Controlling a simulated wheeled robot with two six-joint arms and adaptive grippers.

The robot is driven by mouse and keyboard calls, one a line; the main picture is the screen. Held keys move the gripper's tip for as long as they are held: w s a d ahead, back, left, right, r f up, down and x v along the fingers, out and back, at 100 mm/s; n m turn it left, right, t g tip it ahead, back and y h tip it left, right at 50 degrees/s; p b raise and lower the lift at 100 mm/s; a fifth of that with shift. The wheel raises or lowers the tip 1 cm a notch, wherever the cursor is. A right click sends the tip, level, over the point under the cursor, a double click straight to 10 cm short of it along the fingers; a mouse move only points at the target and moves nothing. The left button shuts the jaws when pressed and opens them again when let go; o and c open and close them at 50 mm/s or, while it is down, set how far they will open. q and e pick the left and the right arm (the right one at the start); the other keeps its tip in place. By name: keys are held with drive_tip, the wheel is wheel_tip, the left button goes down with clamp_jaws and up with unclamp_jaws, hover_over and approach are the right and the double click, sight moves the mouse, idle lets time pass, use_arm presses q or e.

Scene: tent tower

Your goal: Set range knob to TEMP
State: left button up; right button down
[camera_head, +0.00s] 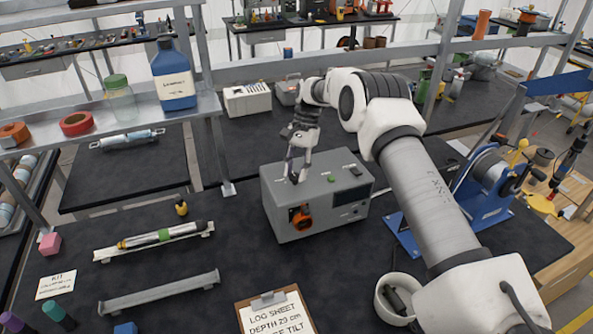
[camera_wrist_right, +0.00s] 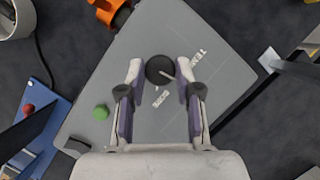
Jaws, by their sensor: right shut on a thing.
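The grey instrument box (camera_head: 318,200) stands on the dark bench in the middle of the head view. Its top face also shows in the right wrist view (camera_wrist_right: 150,35). The black round range knob (camera_wrist_right: 159,68) sits on this face, with a white pointer line slanting to the lower right in the picture. A label that appears to read TEMP (camera_wrist_right: 198,58) lies right of the knob; another label (camera_wrist_right: 161,98), too small to read surely, lies below it. My right gripper (camera_wrist_right: 159,72) is shut on the knob, one finger on each side. My left gripper is not in view.
The box also has a green button (camera_wrist_right: 100,112) and an orange part (camera_head: 301,217) on its front. A blue reel stand (camera_head: 450,205) and a white round container (camera_head: 392,298) stand to the right. A clipboard (camera_head: 275,314) lies in front; a tube on a rack (camera_head: 155,240) lies left.

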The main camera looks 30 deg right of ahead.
drive_tip(key=n, duration=0.1)
drive_tip(key=n+g+h, duration=0.1)
drive_tip(key=n, duration=0.3)
drive_tip(key=shift+a+f+g+b, duration=0.15)
drive_tip(key=shift+f+g+b, duration=0.25)
drive_tip(key=shift+a+n+g+h, duration=0.15)
drive_tip(key=shift+n+h, duration=0.35)
drive_tip(key=shift+n, duration=0.7)
drive_tip(key=shift+d+n+g+h, duration=0.15)
drive_tip(key=shift+n+h, duration=0.35)
drive_tip(key=shift+n, duration=0.7)
drive_tip(key=shift+a, duration=0.1)
drive_tip(key=c, duration=0.8)
unclamp_jaws()
drive_tip(key=shift+w, duration=0.1)
drive_tip(key=shift+o, duration=0.2)
drive_tip(key=shift+w, duration=0.1)
drive_tip(key=shift+w+r, duration=0.1)
